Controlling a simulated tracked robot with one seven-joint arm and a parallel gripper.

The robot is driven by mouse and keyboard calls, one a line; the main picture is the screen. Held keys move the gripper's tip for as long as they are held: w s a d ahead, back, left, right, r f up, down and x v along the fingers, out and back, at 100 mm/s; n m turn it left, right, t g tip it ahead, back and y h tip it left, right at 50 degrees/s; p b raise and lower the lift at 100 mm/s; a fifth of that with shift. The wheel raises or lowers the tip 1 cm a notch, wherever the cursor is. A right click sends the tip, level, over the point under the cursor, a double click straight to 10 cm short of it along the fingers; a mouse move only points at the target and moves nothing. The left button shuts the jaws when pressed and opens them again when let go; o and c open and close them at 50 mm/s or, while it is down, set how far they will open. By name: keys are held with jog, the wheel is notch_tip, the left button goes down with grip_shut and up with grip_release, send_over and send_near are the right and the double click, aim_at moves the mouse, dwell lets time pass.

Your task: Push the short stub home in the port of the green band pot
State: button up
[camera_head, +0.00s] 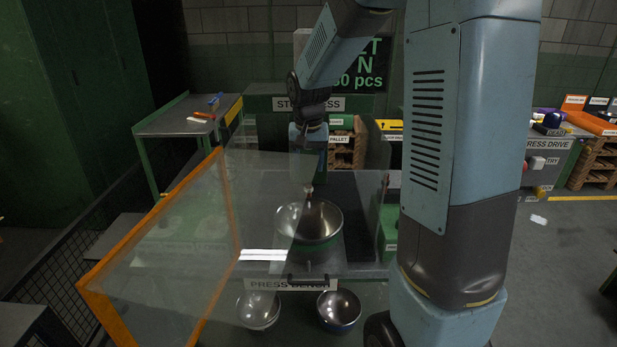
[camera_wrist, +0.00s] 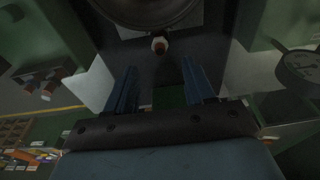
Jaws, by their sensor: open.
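A shiny metal pot (camera_head: 322,222) sits open side up on the press bench. A green band (camera_head: 318,243) shows around its lower part. My gripper (camera_head: 308,170) hangs above the back of the pot, partly seen through the clear panel. In the wrist view my gripper's two blue fingers (camera_wrist: 159,78) are apart with nothing between them. A short stub (camera_wrist: 159,45) with a pale collar and a reddish end shows just beyond the fingertips, beside a dark round form (camera_wrist: 150,10). I cannot tell how deep the stub sits in its port.
A clear panel with an orange frame (camera_head: 212,300) stands open at the left of the press bench (camera_head: 375,270). Two more bowls (camera_head: 258,308) (camera_head: 339,308) sit below the bench top. A side table (camera_head: 180,122) stands at the back left.

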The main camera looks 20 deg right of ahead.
jog(key=r, duration=0.5)
jog(key=shift+s+a+r, duration=0.1)
jog(key=shift+s+r, duration=0.1)
jog(key=shift+s, duration=0.2)
jog(key=s+d+r+t, duration=0.2)
jog(key=s+r, duration=0.5)
jog(key=s, duration=0.5)
jog(key=s+a+n+t, duration=0.1)
jog(key=s+n, duration=0.2)
jog(key=s, duration=1.1)
jog(key=shift+r+n+t+y, duration=0.15)
jog(key=shift+n+t+y, duration=0.15)
jog(key=shift+t, duration=0.1)
